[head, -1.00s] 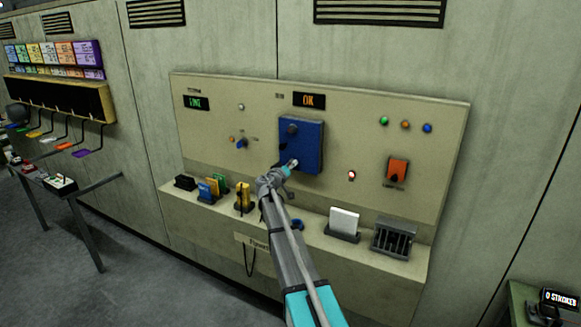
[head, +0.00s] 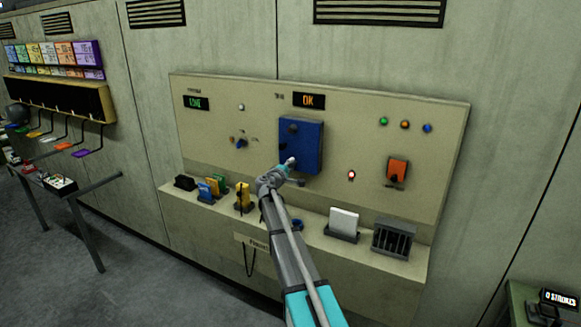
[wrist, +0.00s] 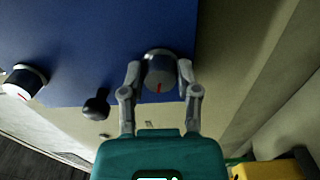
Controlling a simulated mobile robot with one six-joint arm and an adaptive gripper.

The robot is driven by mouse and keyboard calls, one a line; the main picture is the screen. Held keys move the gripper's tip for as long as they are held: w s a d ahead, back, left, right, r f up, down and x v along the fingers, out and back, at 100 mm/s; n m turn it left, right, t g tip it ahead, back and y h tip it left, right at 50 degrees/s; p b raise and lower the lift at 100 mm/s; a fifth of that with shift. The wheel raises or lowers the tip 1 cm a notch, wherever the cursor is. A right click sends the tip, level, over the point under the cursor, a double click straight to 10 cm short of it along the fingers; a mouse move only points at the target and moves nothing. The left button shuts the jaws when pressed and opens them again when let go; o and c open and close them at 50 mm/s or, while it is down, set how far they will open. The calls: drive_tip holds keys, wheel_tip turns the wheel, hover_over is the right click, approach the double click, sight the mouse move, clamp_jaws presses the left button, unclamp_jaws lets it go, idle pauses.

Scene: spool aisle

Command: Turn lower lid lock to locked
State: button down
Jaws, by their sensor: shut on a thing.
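The blue lid (head: 310,140) is on the beige wall panel and looks closed. In the wrist view, the blue lid (wrist: 75,35) carries a round lock knob (wrist: 160,72) near its edge. My gripper (wrist: 158,76) is shut on this knob, one finger on each side. The knob's red mark points down in the wrist picture. A second knob (wrist: 24,82) with a slanted red mark is at the left, and a black handle (wrist: 97,105) lies between. In the head view, my gripper (head: 290,163) is at the lid's lower part and hides the gripped knob; the upper knob (head: 292,128) shows dark.
Below, a ledge holds yellow (head: 243,195) and other coloured blocks, a white card (head: 344,221) and a dark slotted rack (head: 394,238). An orange switch (head: 397,170) and a lit red lamp (head: 351,175) are right of the lid. The OK display (head: 309,100) is above.

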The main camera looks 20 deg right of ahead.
drive_tip(key=shift+n, duration=1.3)
drive_tip(key=shift+c, duration=1.7)
unclamp_jaws()
drive_tip(key=shift+a, duration=0.1)
drive_tip(key=v, duration=1.2)
drive_tip(key=shift+w, duration=0.1)
